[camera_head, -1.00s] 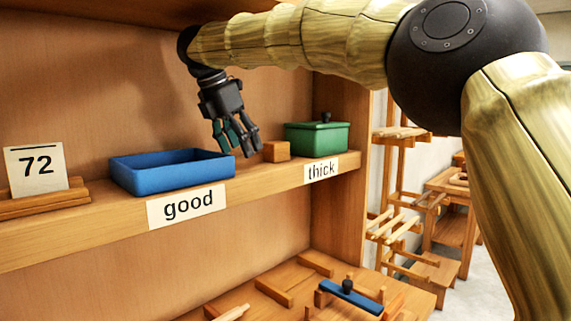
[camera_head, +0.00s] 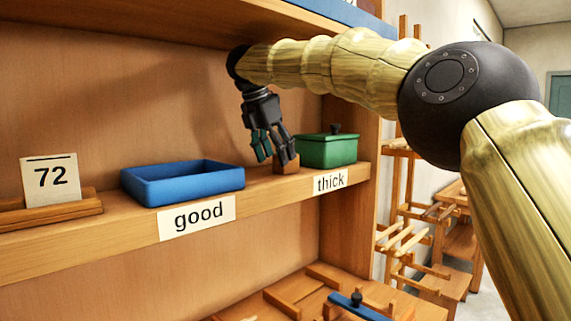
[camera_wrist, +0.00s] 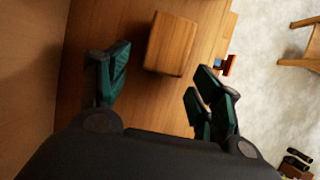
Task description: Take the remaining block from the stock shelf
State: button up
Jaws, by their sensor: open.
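A small wooden block (camera_head: 286,165) sits on the shelf (camera_head: 110,234) between the blue tray and the green box. My gripper (camera_head: 268,152) is just above and to the left of the block in the head view, and its fingers partly overlap it. In the wrist view, the block (camera_wrist: 171,44) lies ahead of and between the spread fingers of my gripper (camera_wrist: 155,85), with space on both sides. The gripper is open and empty. Whether a finger touches the block cannot be told.
An empty blue tray (camera_head: 183,187) labelled "good" stands left of the block. A lidded green box (camera_head: 328,151) labelled "thick" stands close on the right. A card reading 72 (camera_head: 50,179) is at far left. Another shelf board (camera_head: 190,18) runs overhead.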

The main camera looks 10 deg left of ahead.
aim_at(293, 167)
jog(key=w+d, duration=0.2)
jog(key=w, duration=0.1)
jog(key=shift+w+f, duration=0.1)
jog(key=shift+f, duration=0.3)
jog(key=shift+d+f, duration=0.1)
jog(key=shift+f, duration=0.05)
jog(key=c, duration=1.1)
